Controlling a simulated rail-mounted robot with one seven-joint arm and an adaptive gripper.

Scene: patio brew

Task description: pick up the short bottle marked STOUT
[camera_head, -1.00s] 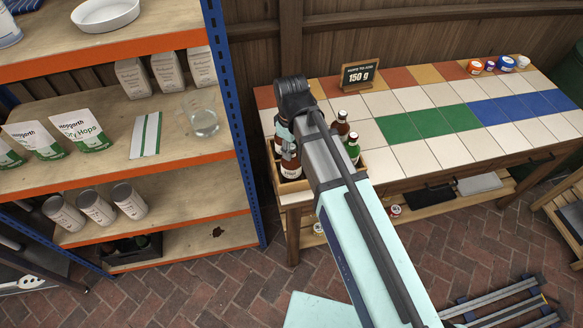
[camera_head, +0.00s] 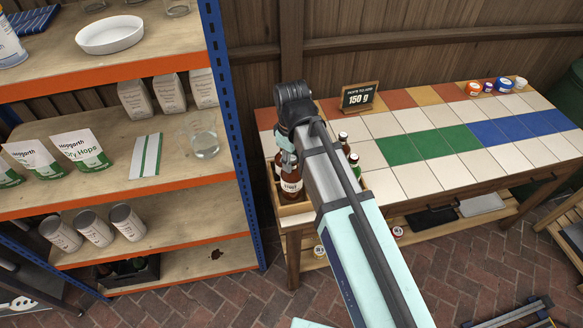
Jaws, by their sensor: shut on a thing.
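A brown bottle with a pale label that appears to read STOUT (camera_head: 291,187) stands roughly upright in the wooden crate (camera_head: 296,209), at the left end of the tiled table. My gripper (camera_head: 289,163) is at the top of this bottle and shut on it; the fingertips are small and partly hidden by my arm. I cannot tell whether the bottle's base is clear of the crate floor. My arm hides the crate's middle.
The shelving unit's blue post (camera_head: 228,120) rises close on the left of the crate. A slate sign reading 150 g (camera_head: 359,97) stands behind it on the tiled table (camera_head: 410,180). Small tubs (camera_head: 503,85) sit at the far right. The table's middle is clear.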

